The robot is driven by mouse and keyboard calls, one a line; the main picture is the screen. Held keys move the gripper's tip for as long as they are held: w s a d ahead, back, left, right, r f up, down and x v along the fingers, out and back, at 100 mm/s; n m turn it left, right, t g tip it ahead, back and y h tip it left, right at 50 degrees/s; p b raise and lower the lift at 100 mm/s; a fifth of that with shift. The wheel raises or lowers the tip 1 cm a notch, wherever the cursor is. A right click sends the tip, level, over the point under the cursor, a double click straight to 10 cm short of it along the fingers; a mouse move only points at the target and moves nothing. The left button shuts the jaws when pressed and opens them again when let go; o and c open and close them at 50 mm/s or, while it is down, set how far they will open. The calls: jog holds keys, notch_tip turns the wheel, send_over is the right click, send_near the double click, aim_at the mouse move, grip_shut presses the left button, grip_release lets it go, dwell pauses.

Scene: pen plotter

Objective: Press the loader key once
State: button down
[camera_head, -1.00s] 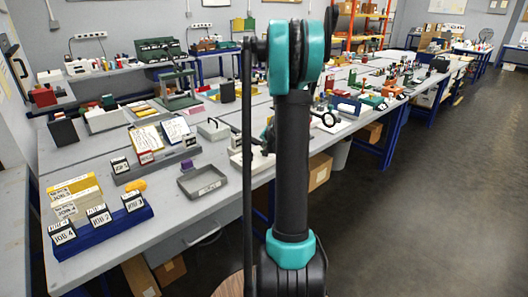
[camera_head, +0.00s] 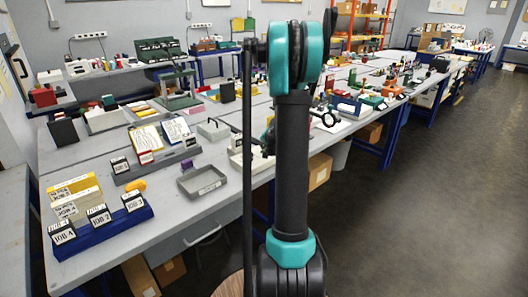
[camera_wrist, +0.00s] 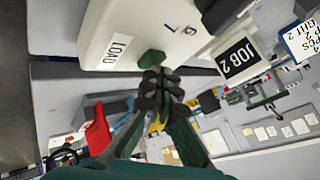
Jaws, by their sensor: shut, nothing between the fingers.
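The loader key (camera_wrist: 150,58) is a small green key on the pale plotter (camera_wrist: 100,22), next to a white LOAD label (camera_wrist: 118,48) in the wrist view. My gripper (camera_wrist: 152,75) is shut and empty, with its dark fingertips right at the key's lower edge. I cannot tell whether they touch the key or whether it is pressed in. In the head view the plotter (camera_head: 240,160) is mostly hidden behind my arm, and my gripper is not clearly visible there.
In the head view, a grey tray (camera_head: 202,181) and a blue stand of job cards (camera_head: 100,233) are on the bench to the left. The floor (camera_head: 420,210) at right is clear.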

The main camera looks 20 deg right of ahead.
jog(key=shift+r, duration=0.1)
dwell(0.4)
jog(key=shift+r, duration=0.75)
jog(key=shift+r, duration=2.55)
jog(key=s+a, duration=0.2)
jog(key=s+a+n, duration=0.1)
jog(key=s+a, duration=0.2)
jog(key=s+a+n+g, duration=0.1)
jog(key=s+a, duration=0.1)
jog(key=a, duration=0.1)
jog(key=shift+s+a+f+y, duration=0.15)
jog(key=shift+s+f+y, duration=0.15)
jog(key=shift+s, duration=0.05)
jog(key=s+a+f+n+g, duration=0.1)
jog(key=s+a+f+n, duration=0.1)
jog(key=s, duration=0.8)
jog(key=s+a+f+n+g, duration=0.1)
jog(key=s+a+f+n, duration=0.2)
jog(key=s+a, duration=0.3)
jog(key=s+a+f+n+g, duration=0.2)
jog(key=s+a+f, duration=0.1)
jog(key=s, duration=1)
jog(key=shift+s+a+f+n, duration=0.3)
jog(key=shift+a+f+n, duration=0.1)
jog(key=shift+a, duration=0.4)
